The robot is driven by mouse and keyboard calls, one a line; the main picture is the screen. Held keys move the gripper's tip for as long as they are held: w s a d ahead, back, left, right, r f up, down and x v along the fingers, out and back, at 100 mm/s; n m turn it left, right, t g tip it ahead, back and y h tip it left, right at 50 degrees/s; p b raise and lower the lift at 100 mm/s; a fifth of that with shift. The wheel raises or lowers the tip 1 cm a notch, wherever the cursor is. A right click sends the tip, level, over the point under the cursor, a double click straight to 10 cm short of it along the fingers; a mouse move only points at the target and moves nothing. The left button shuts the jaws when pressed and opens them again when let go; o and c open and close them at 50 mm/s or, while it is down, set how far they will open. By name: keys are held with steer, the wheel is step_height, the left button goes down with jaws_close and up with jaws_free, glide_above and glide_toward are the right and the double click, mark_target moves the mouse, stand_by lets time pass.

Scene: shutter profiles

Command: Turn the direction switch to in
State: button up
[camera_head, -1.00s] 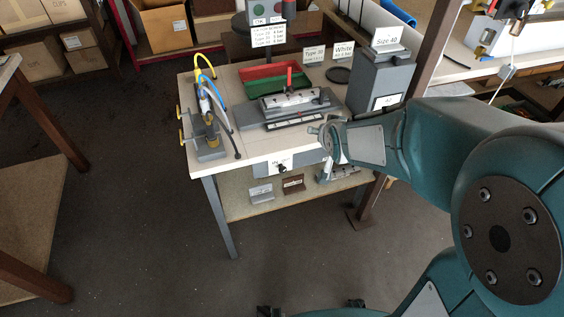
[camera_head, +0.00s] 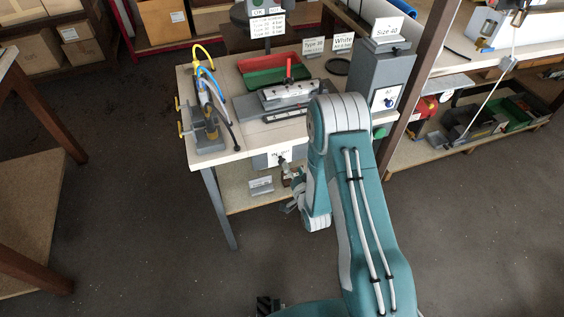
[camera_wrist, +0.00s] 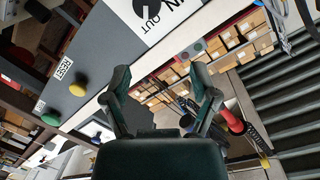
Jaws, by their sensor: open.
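The direction switch is a black knob on a white plate (camera_wrist: 152,24) lettered IN and OUT, at the top edge of the wrist view and partly cut off. In the head view its plate (camera_head: 272,161) is on the bench's front face. My gripper (camera_wrist: 160,82) is open, with nothing between its fingers. In the wrist view the fingers lie below the plate and are apart from the knob. In the head view my gripper (camera_head: 287,171) is small, in front of the bench front close to the switch; contact cannot be told there.
A yellow button (camera_wrist: 77,89) and a green button (camera_wrist: 50,119) are beside a RESET label (camera_wrist: 63,70) on the panel. The bench top (camera_head: 225,143) carries a clamp fixture and a red and green tray (camera_head: 275,72). A brown post (camera_head: 410,95) stands at right.

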mark_target(282, 162)
steer(key=s+f+m+t, duration=0.1)
steer(key=s+f, duration=0.3)
steer(key=f, duration=0.1)
steer(key=shift+y, duration=0.3)
steer(key=x, duration=1.1)
steer(key=shift+a+r, duration=0.2)
steer(key=shift+r, duration=0.05)
steer(key=shift+c, duration=0.3)
jaws_close()
